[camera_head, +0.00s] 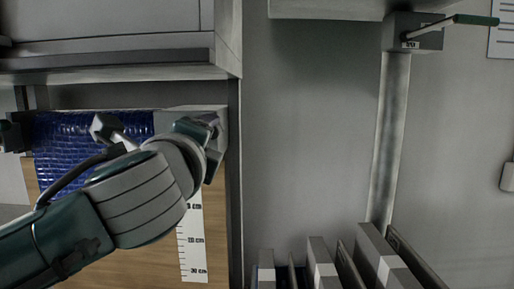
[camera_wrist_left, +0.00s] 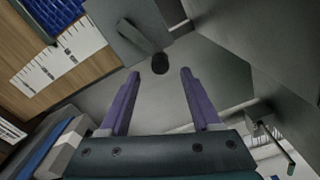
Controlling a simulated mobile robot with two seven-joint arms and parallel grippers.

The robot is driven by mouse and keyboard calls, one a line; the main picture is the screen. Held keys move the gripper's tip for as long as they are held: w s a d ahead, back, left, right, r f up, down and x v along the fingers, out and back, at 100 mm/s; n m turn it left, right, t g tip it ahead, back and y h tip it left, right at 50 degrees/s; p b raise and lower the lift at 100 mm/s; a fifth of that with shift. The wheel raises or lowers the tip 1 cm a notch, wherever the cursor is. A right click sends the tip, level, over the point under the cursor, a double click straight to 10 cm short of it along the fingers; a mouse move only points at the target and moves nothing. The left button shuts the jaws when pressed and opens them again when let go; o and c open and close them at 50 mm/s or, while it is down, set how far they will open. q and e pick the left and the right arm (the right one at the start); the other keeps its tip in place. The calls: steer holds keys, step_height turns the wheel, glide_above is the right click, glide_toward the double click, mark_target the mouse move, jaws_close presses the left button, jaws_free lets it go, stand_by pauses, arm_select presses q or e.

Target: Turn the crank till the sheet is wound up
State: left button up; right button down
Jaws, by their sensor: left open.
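The blue sheet (camera_head: 70,150) hangs in front of a wooden panel at the left, partly behind my left arm. Its corner also shows in the left wrist view (camera_wrist_left: 52,12). A grey end bracket (camera_head: 218,122) stands at the sheet's right end, and it fills the top of the wrist view (camera_wrist_left: 122,28). A dark round knob (camera_wrist_left: 160,63), which looks like the crank's grip, shows beside that bracket. My left gripper (camera_wrist_left: 160,76) is open, its purple fingers to either side of the knob in that view. Contact cannot be told. My right gripper is out of view.
A white scale (camera_head: 192,240) runs down the panel. A second crank with a green handle (camera_head: 474,20) sits on a post (camera_head: 389,140) at the right. Grey upright panels (camera_head: 322,262) stand below. A grey cabinet (camera_head: 110,50) overhangs the sheet.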

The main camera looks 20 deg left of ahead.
arm_select(q)
steer(key=shift+b+v, duration=0.5)
steer(key=shift+v, duration=1.8)
steer(key=shift+f, duration=0.1)
